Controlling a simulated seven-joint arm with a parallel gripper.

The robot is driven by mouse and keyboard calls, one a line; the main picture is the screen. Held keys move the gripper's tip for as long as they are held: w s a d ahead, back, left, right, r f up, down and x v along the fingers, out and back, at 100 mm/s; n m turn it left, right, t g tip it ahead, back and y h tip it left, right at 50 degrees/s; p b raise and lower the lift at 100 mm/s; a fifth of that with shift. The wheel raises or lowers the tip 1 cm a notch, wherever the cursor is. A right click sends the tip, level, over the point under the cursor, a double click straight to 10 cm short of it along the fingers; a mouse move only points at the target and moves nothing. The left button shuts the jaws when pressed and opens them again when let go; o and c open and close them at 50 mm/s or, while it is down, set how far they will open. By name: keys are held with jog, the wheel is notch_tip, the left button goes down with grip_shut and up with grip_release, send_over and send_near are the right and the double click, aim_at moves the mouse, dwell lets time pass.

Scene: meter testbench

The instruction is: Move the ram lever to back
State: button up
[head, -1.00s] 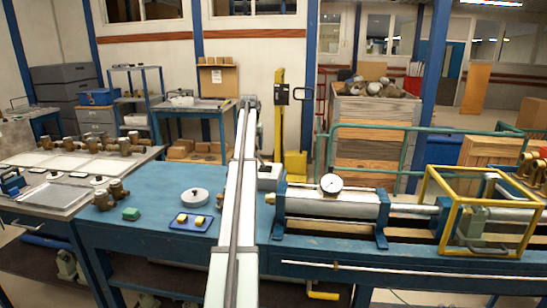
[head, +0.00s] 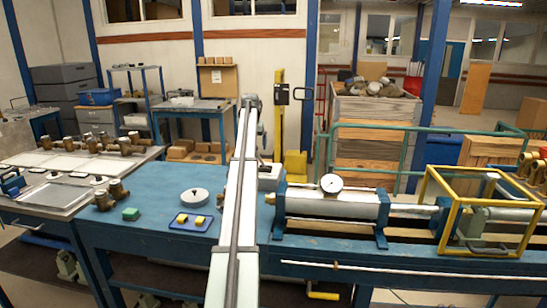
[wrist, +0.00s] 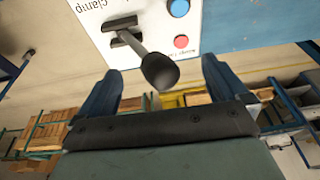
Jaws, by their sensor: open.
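In the wrist view, a dark lever with a round black knob (wrist: 160,72) sticks out of a slot in a white panel (wrist: 150,22). The printing near it is upside down and partly cut off; one word reads "Clamp". No label reading "ram" is legible, so I cannot tell from the print which lever this is. My gripper (wrist: 161,76) is open. Its two blue fingers stand apart on either side of the knob, with visible gaps. I cannot tell how far the knob reaches between them in depth. In the head view I cannot make out my gripper or the lever.
A blue button (wrist: 178,8) and a red button (wrist: 181,41) sit on the panel beside the lever. In the head view, a small white box (head: 270,178) stands on the blue bench (head: 150,228), left of a cylinder with a round gauge (head: 331,183). A yellow frame (head: 428,203) stands further right.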

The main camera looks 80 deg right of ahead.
jog(key=shift+r, duration=0.15)
jog(key=shift+v, duration=1.35)
jog(key=shift+r, duration=0.1)
jog(key=shift+v, duration=1.15)
jog(key=shift+w+a, duration=0.1)
jog(key=shift+w, duration=0.05)
